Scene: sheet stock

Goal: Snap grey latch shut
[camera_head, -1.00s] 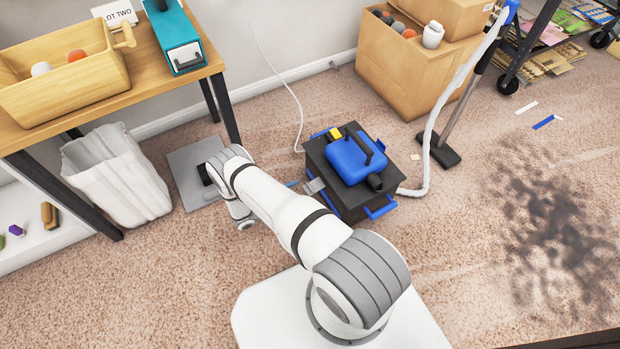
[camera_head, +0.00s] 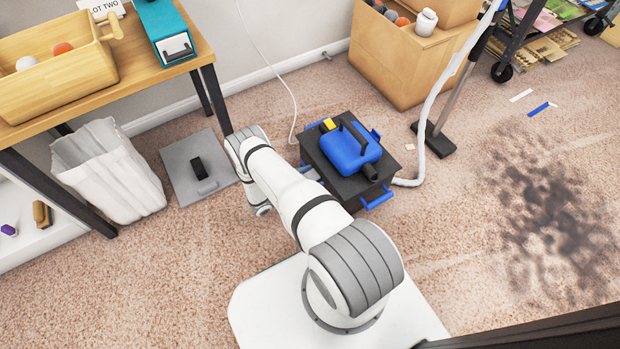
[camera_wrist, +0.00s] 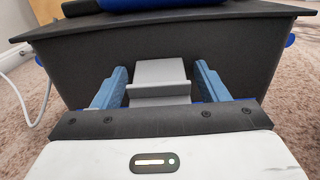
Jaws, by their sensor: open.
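The grey latch (camera_wrist: 158,72) is on the near side of the dark box (camera_wrist: 235,52) in the wrist view, with a lip that stands out toward me. My gripper (camera_wrist: 160,82) is open, with one blue finger on each side of the latch. The fingers look apart from it, and its lower end is hidden behind my gripper's body. In the head view the dark box (camera_head: 325,168) stands on the carpet with a blue machine part (camera_head: 350,150) on top. My arm hides most of the latch side and my gripper there.
Blue latches (camera_head: 378,199) show on another side of the box. A pale hose (camera_head: 425,145) lies close to its right. A grey plate (camera_head: 185,165) with a black block lies left of my arm, near a white bin (camera_head: 110,175). Carpet at front right is free, with a dark stain.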

